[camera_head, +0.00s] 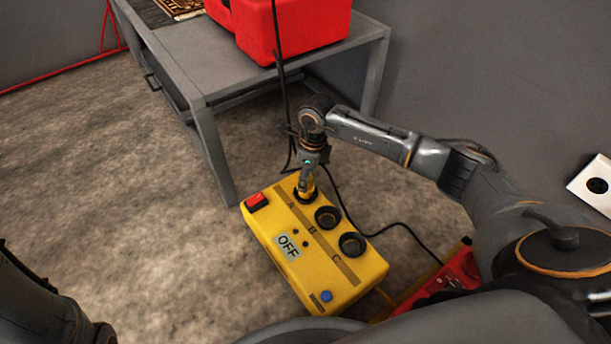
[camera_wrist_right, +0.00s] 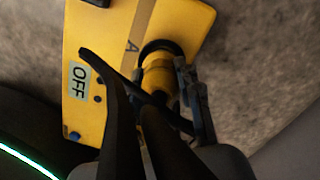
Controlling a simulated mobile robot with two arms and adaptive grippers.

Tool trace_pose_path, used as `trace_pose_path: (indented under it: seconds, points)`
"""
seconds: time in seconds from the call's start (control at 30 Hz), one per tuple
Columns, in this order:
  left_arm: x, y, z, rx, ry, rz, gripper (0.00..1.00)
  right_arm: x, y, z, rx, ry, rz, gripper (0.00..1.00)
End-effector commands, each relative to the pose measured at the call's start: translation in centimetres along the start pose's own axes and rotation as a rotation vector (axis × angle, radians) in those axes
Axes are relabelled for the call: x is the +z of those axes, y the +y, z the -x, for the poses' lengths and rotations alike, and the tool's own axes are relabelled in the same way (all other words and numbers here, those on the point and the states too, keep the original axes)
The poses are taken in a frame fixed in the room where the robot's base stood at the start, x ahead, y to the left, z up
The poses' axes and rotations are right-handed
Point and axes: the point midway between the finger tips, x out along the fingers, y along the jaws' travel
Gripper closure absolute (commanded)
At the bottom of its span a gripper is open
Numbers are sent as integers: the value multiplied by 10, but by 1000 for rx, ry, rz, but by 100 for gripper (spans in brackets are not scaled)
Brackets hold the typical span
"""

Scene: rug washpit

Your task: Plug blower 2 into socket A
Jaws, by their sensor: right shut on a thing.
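A yellow power box (camera_head: 325,278) stands on the floor, with three round black sockets marked A, B and C. Socket A (camera_head: 298,199) is the far one; socket B (camera_head: 327,217) and socket C (camera_head: 352,244) are empty. My right gripper (camera_head: 307,178) is shut on a yellow plug (camera_wrist_right: 157,78) at socket A. In the right wrist view the plug's end meets the black ring of socket A (camera_wrist_right: 173,46); how deep it sits is hidden. The box's display (camera_head: 287,246) reads OFF. Only part of my left arm shows; its gripper is out of view.
A grey table (camera_head: 207,80) with a red machine (camera_head: 290,25) stands behind the box. A black cable hangs past the table's edge, and another runs along the floor right of the box. A red object (camera_head: 455,280) lies at the right. Floor to the left is clear.

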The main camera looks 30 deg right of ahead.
Motion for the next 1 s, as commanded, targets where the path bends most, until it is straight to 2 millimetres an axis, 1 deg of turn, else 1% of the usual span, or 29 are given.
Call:
trace_pose_path:
  seconds: [0.53, 0.57, 0.6, 0.67, 0.7, 1.0]
  points:
    - [-3, 2, 8, 0, -1, 0, 60, -2, 0, -14, 0, 0, 0, 100]
    - [-2, 2, 8, 0, -1, 0, 60, -2, 0, -14, 0, 0, 1, 64]
    - [-2, 2, 7, 0, -1, 0, 60, -1, 0, -14, 0, -1, 0, 55]
    - [-2, 2, 7, 0, -1, 0, 60, -1, 0, -14, 0, 0, 0, 43]
    - [-2, 2, 7, 0, -1, 0, 60, -1, 0, -14, 0, 0, 1, 39]
    - [-2, 1, 8, -4, -4, 1, 60, -2, 0, -13, 0, 0, 0, 39]
